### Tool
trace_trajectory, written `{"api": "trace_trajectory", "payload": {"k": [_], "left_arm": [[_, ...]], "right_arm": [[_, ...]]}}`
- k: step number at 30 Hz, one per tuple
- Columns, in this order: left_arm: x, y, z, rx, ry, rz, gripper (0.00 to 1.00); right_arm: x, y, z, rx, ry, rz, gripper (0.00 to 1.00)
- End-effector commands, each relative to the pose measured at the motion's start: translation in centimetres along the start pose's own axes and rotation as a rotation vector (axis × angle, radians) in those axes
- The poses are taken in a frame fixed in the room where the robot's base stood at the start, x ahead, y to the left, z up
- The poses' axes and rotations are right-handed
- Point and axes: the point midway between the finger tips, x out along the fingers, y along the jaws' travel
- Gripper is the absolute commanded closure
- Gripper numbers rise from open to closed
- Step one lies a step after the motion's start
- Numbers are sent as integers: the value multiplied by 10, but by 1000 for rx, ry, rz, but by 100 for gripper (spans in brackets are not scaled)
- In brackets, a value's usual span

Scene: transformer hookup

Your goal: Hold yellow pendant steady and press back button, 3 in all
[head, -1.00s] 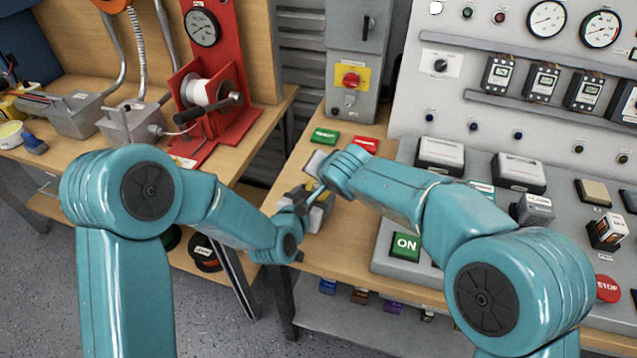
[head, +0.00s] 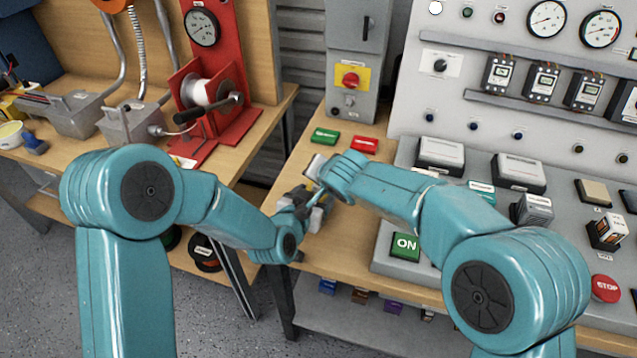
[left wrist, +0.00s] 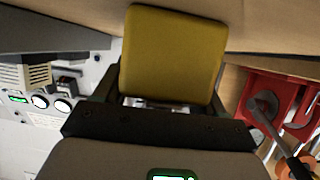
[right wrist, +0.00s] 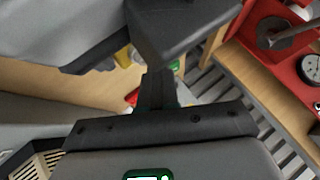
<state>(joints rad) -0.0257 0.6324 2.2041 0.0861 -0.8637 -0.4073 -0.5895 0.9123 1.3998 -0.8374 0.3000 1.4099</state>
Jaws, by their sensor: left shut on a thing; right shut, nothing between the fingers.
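The yellow pendant (left wrist: 174,55) fills the upper middle of the left wrist view, between the fingers of my left gripper (left wrist: 168,100). A small yellow patch also shows in the right wrist view (right wrist: 122,57), largely hidden behind dark gripper parts. In the head view my left gripper (head: 300,199) is close beside my right gripper, above the front of the bench, and the pendant there is mostly hidden. My right gripper (right wrist: 158,88) is shut and empty, its tips near the left gripper and pendant. The pendant's back button cannot be made out, nor whether the fingertips touch it.
A green block (head: 325,136) and a red block (head: 364,144) lie on the bench behind the grippers. The grey console with a green ON button (head: 405,245) is at right. A red winch stand (head: 215,110) is on the left bench. A gap separates the benches.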

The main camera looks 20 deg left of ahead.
Motion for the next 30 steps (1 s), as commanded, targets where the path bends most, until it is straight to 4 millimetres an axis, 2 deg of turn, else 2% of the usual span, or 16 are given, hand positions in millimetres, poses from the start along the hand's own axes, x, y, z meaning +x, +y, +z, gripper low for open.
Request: {"api": "trace_trajectory", "payload": {"k": [30], "left_arm": [[0, 0, 0, 1, 1, 1, 71]], "right_arm": [[9, 7, 8, -3, -6, 4, 100]]}}
